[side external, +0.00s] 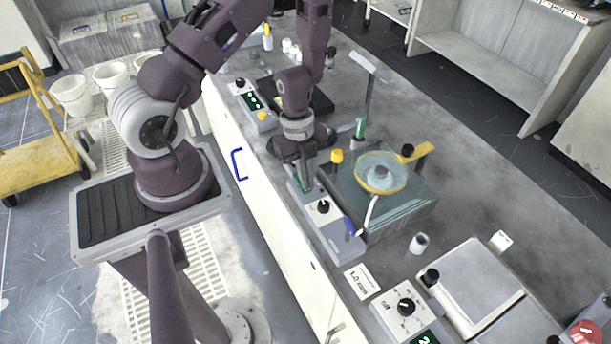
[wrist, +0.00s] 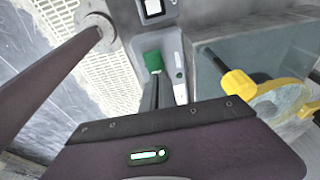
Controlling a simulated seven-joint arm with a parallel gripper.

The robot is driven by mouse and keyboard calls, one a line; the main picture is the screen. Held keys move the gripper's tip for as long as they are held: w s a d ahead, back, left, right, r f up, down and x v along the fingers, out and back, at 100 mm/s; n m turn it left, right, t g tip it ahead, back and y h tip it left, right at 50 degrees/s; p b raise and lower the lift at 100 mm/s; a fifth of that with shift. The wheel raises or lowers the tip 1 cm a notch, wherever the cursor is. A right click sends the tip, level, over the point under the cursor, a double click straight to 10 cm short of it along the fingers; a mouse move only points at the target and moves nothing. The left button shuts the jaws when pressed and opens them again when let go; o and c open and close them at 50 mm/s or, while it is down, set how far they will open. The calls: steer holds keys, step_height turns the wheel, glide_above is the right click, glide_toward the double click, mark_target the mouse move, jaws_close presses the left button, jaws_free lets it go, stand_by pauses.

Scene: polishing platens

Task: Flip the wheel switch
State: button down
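The wheel's control box (side external: 325,211) stands at the front edge of the bench, left of the polishing wheel (side external: 380,173). It has a dark knob on a white panel. A green piece, apparently the switch (wrist: 153,62), is on the box just beyond my fingertips in the wrist view; whether it is tipped on or off I cannot tell. My gripper (side external: 307,186) points down over the rear end of the box and partly hides the green piece in the side view. In the wrist view my gripper (wrist: 156,84) has its fingers together with nothing seen between them. Contact is unclear.
A yellow knob (side external: 336,156) and a yellow ring with an arm (side external: 420,152) sit close on the right. A blue-handled tap (side external: 350,228) stands in front. Another control box (side external: 405,308) is nearer the camera, and one with a display (side external: 254,103) is behind.

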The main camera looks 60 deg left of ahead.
steer(key=d+r, duration=0.3)
steer(key=r, duration=1)
steer(key=w+a+r+n+t+y, duration=0.2)
steer(key=w+r+n+t, duration=0.2)
steer(key=r, duration=0.4)
steer(key=w+a+r+n+t+y, duration=0.1)
steer(key=w+r+n+t+y, duration=0.1)
steer(key=w+r+n+t, duration=0.45)
steer(key=s+a+r+n+g+y, duration=0.25)
steer(key=s+r+n, duration=0.3)
steer(key=s, duration=0.55)
steer(key=s+d+r+n+g+h, duration=0.1)
steer(key=s+d+h, duration=0.3)
steer(key=s+d, duration=0.5)
steer(key=shift+s+d+n+g, duration=0.3)
steer(key=shift+s+n+g, duration=0.2)
steer(key=shift+s+g, duration=0.4)
